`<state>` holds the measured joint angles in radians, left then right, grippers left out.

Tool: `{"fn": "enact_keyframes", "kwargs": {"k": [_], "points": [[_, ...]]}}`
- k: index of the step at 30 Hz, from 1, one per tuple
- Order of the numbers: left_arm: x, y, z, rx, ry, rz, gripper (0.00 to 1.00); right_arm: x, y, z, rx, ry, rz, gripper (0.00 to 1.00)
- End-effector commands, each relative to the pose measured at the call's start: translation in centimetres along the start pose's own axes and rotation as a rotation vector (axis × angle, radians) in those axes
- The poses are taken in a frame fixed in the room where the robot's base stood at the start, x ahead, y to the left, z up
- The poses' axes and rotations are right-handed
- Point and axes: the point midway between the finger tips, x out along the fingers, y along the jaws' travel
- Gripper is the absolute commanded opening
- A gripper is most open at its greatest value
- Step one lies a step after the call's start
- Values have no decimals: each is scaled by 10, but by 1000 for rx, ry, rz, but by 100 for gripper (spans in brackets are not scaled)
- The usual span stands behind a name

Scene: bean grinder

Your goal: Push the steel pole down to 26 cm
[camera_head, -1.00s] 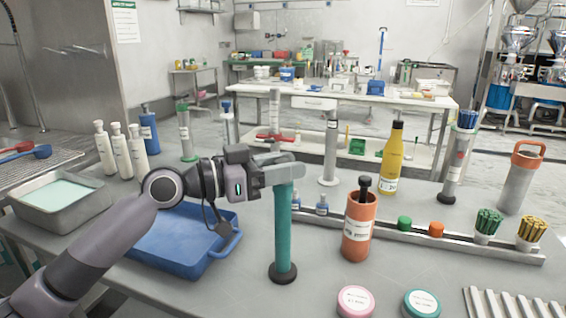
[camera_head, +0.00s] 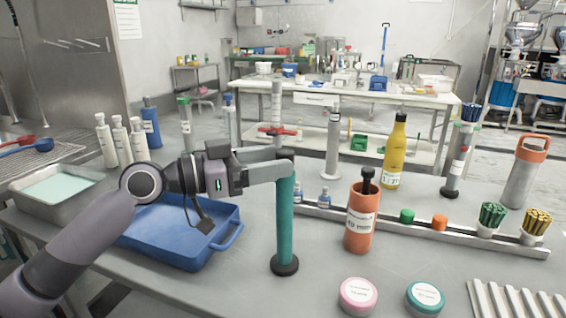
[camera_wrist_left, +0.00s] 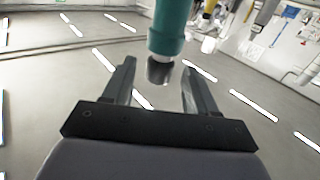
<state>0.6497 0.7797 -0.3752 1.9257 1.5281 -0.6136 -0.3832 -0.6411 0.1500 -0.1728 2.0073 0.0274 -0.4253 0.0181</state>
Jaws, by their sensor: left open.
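A teal upright tube (camera_head: 285,220) stands on a round black base on the near table. In the left wrist view, which looks upside down, a short steel pole end (camera_wrist_left: 159,71) projects from the teal tube (camera_wrist_left: 167,25). My left gripper (camera_head: 284,168) reaches in from the left at the top of the tube and hides most of the pole there. In the wrist view my left gripper (camera_wrist_left: 158,72) is open, with one finger on each side of the steel end and visible gaps. My right gripper is not in view.
A blue tray (camera_head: 180,248) lies under my left arm. An orange canister (camera_head: 360,222) with a black handle stands right of the tube. A grey pole with a red clamp (camera_head: 277,131) stands behind. Pink (camera_head: 358,294) and teal-lidded jars (camera_head: 425,297) sit in front.

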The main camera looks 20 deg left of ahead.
Motion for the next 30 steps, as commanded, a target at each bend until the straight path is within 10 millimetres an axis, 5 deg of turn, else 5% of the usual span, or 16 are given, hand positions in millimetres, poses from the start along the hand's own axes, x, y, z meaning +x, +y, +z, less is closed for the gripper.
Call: {"fn": "enact_keyframes", "kwargs": {"k": [9,30], "points": [[-38,0,3,-1,-4,0,57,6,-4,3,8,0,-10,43],[-40,0,1,0,-3,1,57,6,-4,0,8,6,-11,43]]}}
